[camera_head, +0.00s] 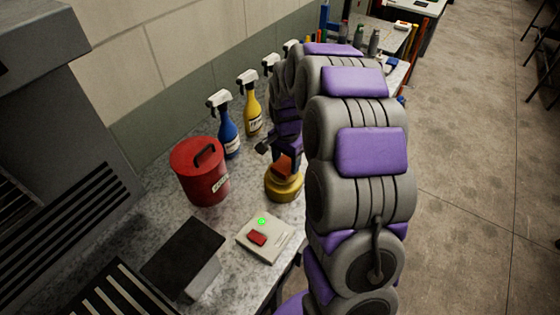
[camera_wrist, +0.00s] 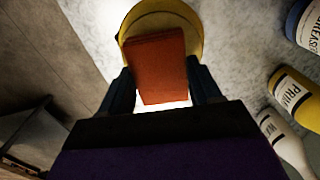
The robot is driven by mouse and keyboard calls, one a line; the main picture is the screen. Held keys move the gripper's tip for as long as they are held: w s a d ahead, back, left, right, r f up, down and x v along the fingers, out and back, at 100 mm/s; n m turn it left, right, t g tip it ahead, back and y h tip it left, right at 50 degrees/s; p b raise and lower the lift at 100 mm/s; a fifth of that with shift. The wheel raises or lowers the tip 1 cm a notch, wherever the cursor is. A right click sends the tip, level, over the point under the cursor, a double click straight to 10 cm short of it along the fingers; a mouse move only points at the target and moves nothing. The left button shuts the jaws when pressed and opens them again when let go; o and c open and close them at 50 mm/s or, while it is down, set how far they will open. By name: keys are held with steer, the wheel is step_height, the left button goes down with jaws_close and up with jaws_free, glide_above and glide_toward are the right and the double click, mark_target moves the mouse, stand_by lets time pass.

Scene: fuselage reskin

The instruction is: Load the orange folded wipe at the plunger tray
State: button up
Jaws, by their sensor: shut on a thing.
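The orange folded wipe (camera_wrist: 160,68) is between the two fingers of my gripper (camera_wrist: 163,88) in the wrist view. My gripper is shut on it. The yellow round plunger tray (camera_wrist: 135,20) lies right behind the wipe in that view. In the head view the wipe (camera_head: 282,165) shows as a small orange patch just above the yellow plunger tray (camera_head: 284,188), with my gripper (camera_head: 284,158) over it. I cannot tell whether the wipe touches the tray. My arm hides part of the gripper and the tray's right side.
A red lidded can (camera_head: 202,178) stands left of the tray. Blue (camera_head: 228,137) and yellow (camera_head: 251,112) spray bottles stand behind it along the wall. A pale box with a red button and green light (camera_head: 277,243) lies in front, beside a dark wedge-shaped block (camera_head: 183,252).

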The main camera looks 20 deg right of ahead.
mark_target(284, 163)
steer(key=shift+d+f, duration=0.15)
steer(key=shift+d, duration=0.2)
steer(key=shift+a+f, duration=0.1)
steer(key=shift+a, duration=1.45)
steer(key=shift+d+f, duration=0.15)
steer(key=shift+d, duration=0.55)
steer(key=shift+d+f, duration=0.15)
steer(key=shift+d, duration=0.5)
steer(key=shift+a, duration=1.1)
steer(key=shift+d, duration=0.55)
steer(key=shift+d+r, duration=0.2)
steer(key=shift+d, duration=0.1)
steer(key=shift+a+r+p, duration=0.3)
steer(key=shift+a+r, duration=0.05)
steer(key=shift+r, duration=0.45)
steer(key=shift+a+r+p, duration=0.3)
steer(key=shift+r, duration=0.45)
steer(key=shift+d+r+p, duration=0.25)
steer(key=shift+r+p, duration=0.05)
steer(key=shift+r, duration=0.45)
steer(key=shift+d+r+p, duration=0.25)
steer(key=shift+r+p, duration=0.05)
steer(key=shift+r, duration=0.4)
steer(key=shift+a+r, duration=0.15)
steer(key=shift+r, duration=0.15)
steer(key=shift+a, duration=0.2)
steer(key=shift+d, duration=0.2)
